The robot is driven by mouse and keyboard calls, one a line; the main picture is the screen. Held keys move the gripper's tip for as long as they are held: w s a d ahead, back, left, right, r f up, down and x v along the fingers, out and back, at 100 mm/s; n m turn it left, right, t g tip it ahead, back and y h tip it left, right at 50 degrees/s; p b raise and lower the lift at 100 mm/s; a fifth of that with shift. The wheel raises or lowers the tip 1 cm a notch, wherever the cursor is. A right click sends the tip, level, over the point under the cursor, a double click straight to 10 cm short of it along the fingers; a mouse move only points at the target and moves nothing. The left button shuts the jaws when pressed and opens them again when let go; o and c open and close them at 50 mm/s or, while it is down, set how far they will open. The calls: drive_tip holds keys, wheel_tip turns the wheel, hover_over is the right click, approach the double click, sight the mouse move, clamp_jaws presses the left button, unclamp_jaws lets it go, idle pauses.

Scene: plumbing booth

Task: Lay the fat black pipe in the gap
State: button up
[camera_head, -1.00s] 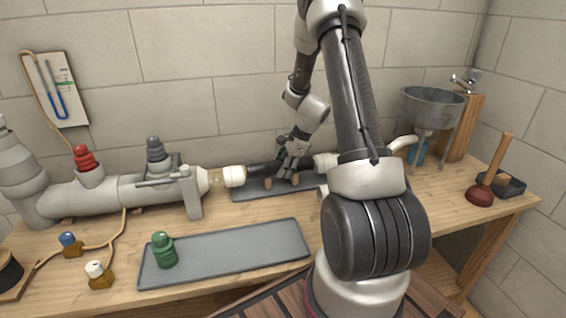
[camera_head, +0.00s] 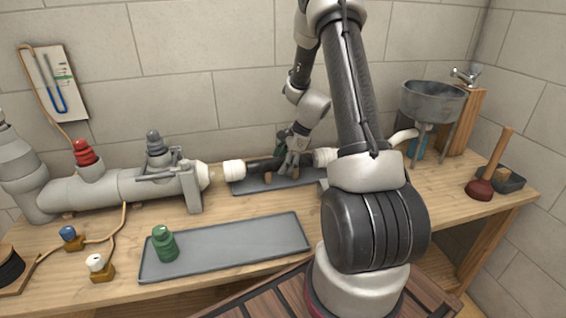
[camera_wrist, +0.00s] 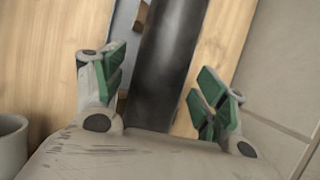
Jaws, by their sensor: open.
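The fat black pipe (camera_head: 262,164) lies in the line between the white collar on the left (camera_head: 234,170) and the white pipe end on the right (camera_head: 325,157), above a grey tray. My gripper (camera_head: 287,170) is at the right part of the pipe. In the wrist view the pipe (camera_wrist: 168,65) runs between the two green-padded fingers of my gripper (camera_wrist: 158,95), with space on both sides. The gripper is open and does not hold the pipe. My fingers partly hide the pipe's right end, so I cannot tell how it meets the right side.
A grey tray (camera_head: 225,248) with a green fitting (camera_head: 164,243) stands in front. The grey pipe assembly (camera_head: 100,192) is at left. A funnel sink (camera_head: 432,103) and a plunger (camera_head: 481,188) are at right. The wall is close behind.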

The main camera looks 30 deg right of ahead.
drive_tip(key=v, duration=1.2)
drive_tip(key=shift+s+f, duration=0.1)
